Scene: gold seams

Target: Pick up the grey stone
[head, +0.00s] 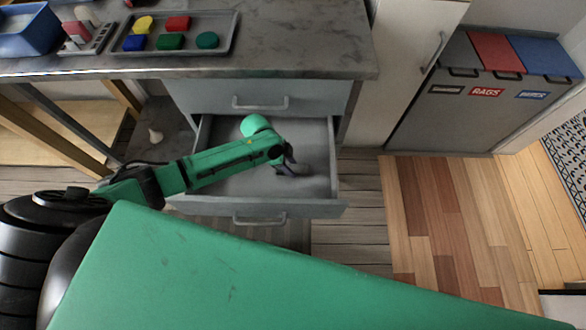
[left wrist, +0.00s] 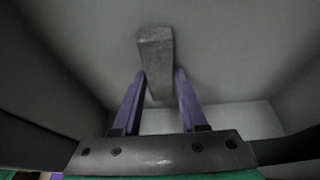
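The grey stone (left wrist: 156,52) is a small oblong block lying on the drawer floor in the left wrist view. My left gripper (left wrist: 160,73) has two purple fingers, spread apart. The stone's near part lies between the fingertips and its far end sticks out beyond them. A small gap shows on the right finger's side; whether the left finger touches it I cannot tell. In the head view my left gripper (head: 291,168) reaches down into the open drawer (head: 318,190), where the stone is hard to make out. My right gripper is not in view.
The drawer's walls surround my left gripper, and a closed drawer (head: 300,98) sits above it. On the grey worktop (head: 310,40) stand a tray (head: 222,42) of coloured pieces and a blue bin (head: 28,32). Labelled bins (head: 490,85) stand at the right. The wooden floor (head: 460,215) there is clear.

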